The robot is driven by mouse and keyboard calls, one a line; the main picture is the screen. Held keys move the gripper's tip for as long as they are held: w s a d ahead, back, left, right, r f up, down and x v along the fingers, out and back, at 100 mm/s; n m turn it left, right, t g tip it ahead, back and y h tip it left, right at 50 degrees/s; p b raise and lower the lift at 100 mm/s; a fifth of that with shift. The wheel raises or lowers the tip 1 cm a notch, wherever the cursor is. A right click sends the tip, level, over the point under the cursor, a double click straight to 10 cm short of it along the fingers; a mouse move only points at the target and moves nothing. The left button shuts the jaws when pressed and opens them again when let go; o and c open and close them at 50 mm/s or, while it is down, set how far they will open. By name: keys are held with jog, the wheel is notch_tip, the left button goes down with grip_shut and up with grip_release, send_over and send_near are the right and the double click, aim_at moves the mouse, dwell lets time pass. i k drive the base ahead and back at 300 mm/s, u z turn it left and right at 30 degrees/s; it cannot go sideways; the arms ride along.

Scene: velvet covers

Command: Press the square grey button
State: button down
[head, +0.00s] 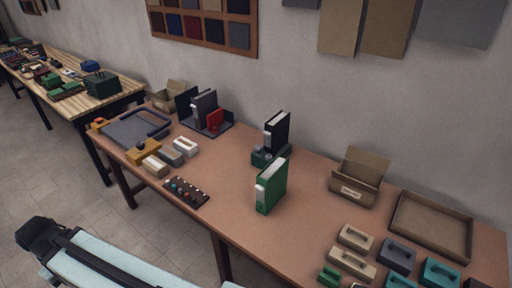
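A dark panel (186,191) with several small knobs or buttons lies near the front edge of the brown table, left of the green binder. Some of its buttons look reddish, teal and pale. They are too small here to tell which one is square and grey. My pale arm crosses the bottom left, in front of the table and well apart from the panel. Its dark end (40,236) is at the far left over the floor. No fingers can be made out there.
A green binder (271,186) stands right of the panel. Small boxes (155,166) and a grey tray (137,129) lie behind and left of it. Cardboard boxes (358,178) and coloured blocks (397,254) fill the right end. Bare tabletop (225,180) lies between panel and binder.

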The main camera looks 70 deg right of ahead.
aim_at(258, 147)
jog(key=z, duration=0.05)
jog(key=i, duration=0.95)
jog(key=u, duration=0.05)
